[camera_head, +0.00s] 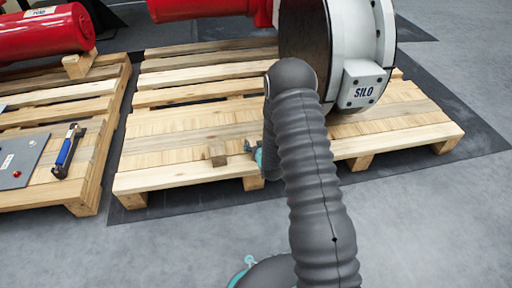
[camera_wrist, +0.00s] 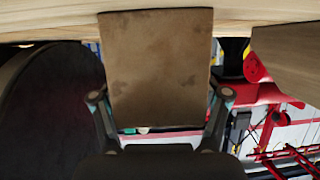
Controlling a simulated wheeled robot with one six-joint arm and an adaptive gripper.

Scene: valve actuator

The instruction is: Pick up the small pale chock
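The small pale chock (camera_head: 217,153) is a small wooden block standing on the middle pallet, near its front edge. In the wrist view, where the scene appears upside down, the chock (camera_wrist: 158,65) fills the middle as a plain brownish face. My gripper (camera_wrist: 160,98) is open, with one fingertip at each side of the chock's outline. In the head view my gripper (camera_head: 250,150) is just right of the chock, low over the pallet, with a small gap between them. My arm hides part of the gripper.
The middle pallet (camera_head: 180,169) carries a large white and dark round actuator marked SILO (camera_head: 362,85), right of the chock. The left pallet (camera_head: 83,190) holds a blue-handled tool (camera_head: 67,151) and a grey plate (camera_head: 22,160). Red cylinders (camera_head: 42,32) lie behind. The pallet around the chock is clear.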

